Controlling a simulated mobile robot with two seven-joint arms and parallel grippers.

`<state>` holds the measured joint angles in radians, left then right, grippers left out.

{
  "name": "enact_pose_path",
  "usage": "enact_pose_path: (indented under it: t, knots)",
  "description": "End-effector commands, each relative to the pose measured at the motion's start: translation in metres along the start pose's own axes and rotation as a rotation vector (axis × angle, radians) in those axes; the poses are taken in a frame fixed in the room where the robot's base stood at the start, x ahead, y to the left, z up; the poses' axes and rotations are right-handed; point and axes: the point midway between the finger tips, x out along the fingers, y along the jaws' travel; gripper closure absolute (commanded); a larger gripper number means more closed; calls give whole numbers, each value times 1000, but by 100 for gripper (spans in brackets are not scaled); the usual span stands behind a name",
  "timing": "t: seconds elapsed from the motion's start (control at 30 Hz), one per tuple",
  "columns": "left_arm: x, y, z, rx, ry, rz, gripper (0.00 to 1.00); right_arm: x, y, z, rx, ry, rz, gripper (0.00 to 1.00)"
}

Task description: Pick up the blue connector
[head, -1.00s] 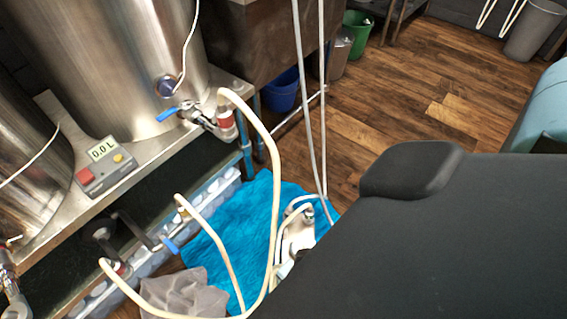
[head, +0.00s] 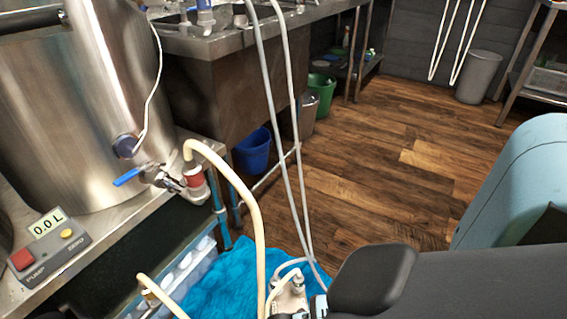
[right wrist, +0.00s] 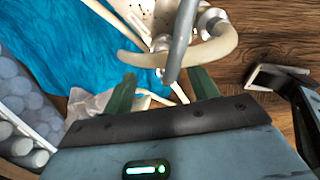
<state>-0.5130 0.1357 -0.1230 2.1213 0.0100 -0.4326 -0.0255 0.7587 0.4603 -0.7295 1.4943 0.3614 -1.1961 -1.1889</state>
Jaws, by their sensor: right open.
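No part is clearly recognisable as a separate blue connector. The blue parts on the fittings are a blue valve handle (head: 127,177) on the steel kettle and a blue-and-white fitting (head: 205,14) at the sink's back edge. A red connector (head: 193,178) joins the cream hose (head: 252,190) to the kettle's outlet. My right gripper (right wrist: 163,88) is open in the right wrist view, its two green fingers apart. A grey hose (right wrist: 181,43) crosses in front of them, near a cream hose loop (right wrist: 215,52). In the head view my right arm hides that gripper. My left gripper is not in view.
A white pump-like body (head: 288,291) stands on a blue cloth (head: 225,275) beside my right arm, partly hidden. Hoses hang from above. A control box (head: 48,245) reads 0.0 L. A blue bucket (head: 253,152) is under the sink. The wooden floor beyond is clear.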

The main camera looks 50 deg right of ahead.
Motion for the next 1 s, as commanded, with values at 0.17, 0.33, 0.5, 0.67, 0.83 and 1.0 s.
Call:
enact_pose_path:
  t: [0.17,0.33,0.5,0.67,0.83,1.0]
  knots:
    - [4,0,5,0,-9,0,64,6,0,0,0,0,1,41]
    - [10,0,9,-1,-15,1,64,16,-2,0,0,0,0,41]
    - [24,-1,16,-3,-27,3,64,39,-7,0,0,1,-4,41]
    - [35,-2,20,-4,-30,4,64,56,-6,0,0,1,-1,41]
    - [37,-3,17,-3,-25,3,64,57,-6,0,0,-1,2,41]
    - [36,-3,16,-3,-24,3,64,56,-6,0,0,-1,2,52]
